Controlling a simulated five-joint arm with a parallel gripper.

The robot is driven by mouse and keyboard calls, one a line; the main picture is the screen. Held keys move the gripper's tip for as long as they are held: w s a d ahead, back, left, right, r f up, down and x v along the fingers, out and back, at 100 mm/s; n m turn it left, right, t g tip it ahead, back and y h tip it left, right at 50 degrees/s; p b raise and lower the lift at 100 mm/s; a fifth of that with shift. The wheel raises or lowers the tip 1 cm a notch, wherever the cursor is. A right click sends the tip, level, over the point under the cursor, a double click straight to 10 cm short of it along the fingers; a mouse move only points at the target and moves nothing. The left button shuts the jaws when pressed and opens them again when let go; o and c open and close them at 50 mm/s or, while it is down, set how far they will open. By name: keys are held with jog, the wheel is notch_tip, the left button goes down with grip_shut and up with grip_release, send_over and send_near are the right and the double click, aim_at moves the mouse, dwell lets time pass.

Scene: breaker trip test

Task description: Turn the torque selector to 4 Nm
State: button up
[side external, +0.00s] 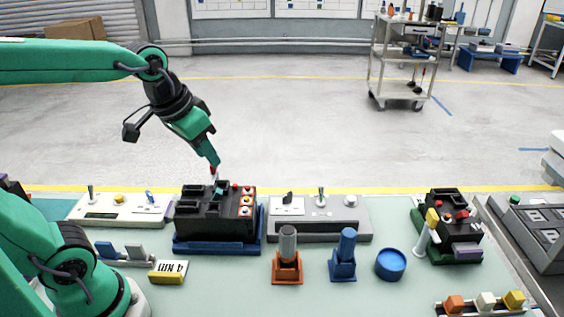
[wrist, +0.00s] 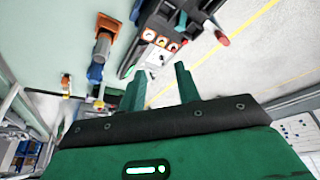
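My gripper (side external: 214,172) points down just above the black breaker unit (side external: 200,214), near its top edge. In the wrist view its two green fingers (wrist: 159,84) stand apart with nothing between them. The black unit sits in a blue tray (side external: 215,247) and has red buttons and a column of round orange-and-white dials (side external: 246,199). It also shows in the wrist view (wrist: 172,32). A grey panel (side external: 318,228) to its right carries a black knob (side external: 287,197), a lever and a round knob (side external: 350,201). I cannot tell which control is the torque selector. A yellow-edged sign (side external: 168,271) appears to read 4 Nm.
A white panel (side external: 118,208) with a lever stands left of the black unit. In front are an orange holder (side external: 287,268), a blue holder (side external: 342,265) and a blue round cup (side external: 390,264). Another black unit (side external: 453,228) stands at right.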

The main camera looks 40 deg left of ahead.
jog(key=w+f+g, duration=0.2)
jog(key=w+f, duration=0.2)
jog(key=w, duration=0.8)
jog(key=g, duration=0.2)
send_near(287, 194)
jog(key=shift+f, duration=0.15)
jog(key=shift+w+d+f, duration=0.1)
jog(key=shift+w+f, duration=0.1)
jog(key=shift+f, duration=0.15)
jog(key=shift+f, duration=0.1)
jog(key=shift+f, duration=3.8)
jog(key=shift+c, duration=0.4)
grip_shut()
